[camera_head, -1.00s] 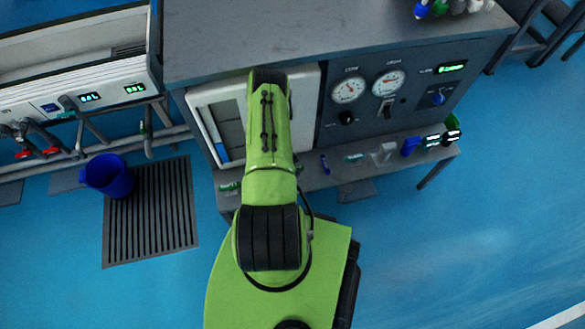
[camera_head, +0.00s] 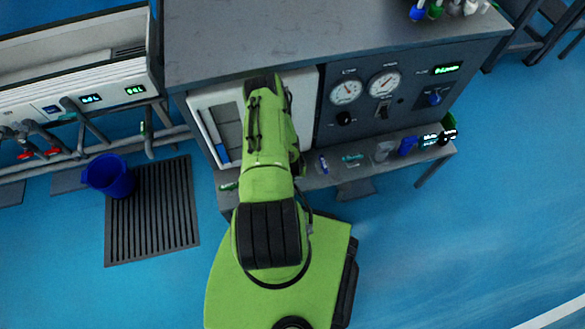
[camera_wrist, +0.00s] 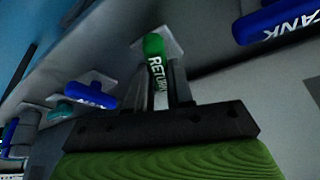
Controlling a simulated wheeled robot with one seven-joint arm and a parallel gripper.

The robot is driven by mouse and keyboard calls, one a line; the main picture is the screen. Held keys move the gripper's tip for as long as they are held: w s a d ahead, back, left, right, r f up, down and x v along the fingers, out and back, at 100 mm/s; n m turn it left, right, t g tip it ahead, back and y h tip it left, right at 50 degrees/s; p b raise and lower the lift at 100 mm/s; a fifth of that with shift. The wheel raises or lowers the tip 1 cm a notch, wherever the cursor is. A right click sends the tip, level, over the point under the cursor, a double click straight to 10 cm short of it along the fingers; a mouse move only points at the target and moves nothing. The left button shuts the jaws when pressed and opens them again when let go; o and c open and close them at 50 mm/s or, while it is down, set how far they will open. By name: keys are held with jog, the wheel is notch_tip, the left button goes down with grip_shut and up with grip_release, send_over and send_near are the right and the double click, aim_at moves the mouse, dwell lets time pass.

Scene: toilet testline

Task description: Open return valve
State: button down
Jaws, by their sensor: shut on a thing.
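The return valve's green handle (camera_wrist: 157,70), lettered RETURN in white, stands out from a pale square plate in the wrist view. My gripper (camera_wrist: 160,80) is shut on this handle, with a dark finger on each side and the handle's end showing beyond them. The handle points roughly along the fingers. In the head view my green arm reaches over the shelf at the front of the grey bench, and hides the gripper and the held handle.
A blue TANK handle (camera_wrist: 278,20) is at upper right in the wrist view. Another blue handle (camera_wrist: 90,95) and a teal handle (camera_wrist: 62,110) are to the left. A gauge panel (camera_head: 410,90) is right of my arm; a blue bucket (camera_head: 110,176) stands at left.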

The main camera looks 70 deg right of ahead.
jog(key=shift+s+n+t+y+p, duration=0.1)
jog(key=shift+n+t+y+p, duration=0.45)
jog(key=shift+n+p, duration=1.2)
jog(key=shift+n+t+b, duration=0.25)
jog(key=shift+n+b, duration=0.2)
jog(key=shift+n, duration=0.1)
jog(key=c, duration=1)
grip_release()
jog(key=p+v, duration=0.7)
jog(key=v, duration=0.8)
jog(key=shift+a+r+p, duration=0.25)
jog(key=shift+a+p, duration=0.05)
jog(key=shift+a, duration=0.05)
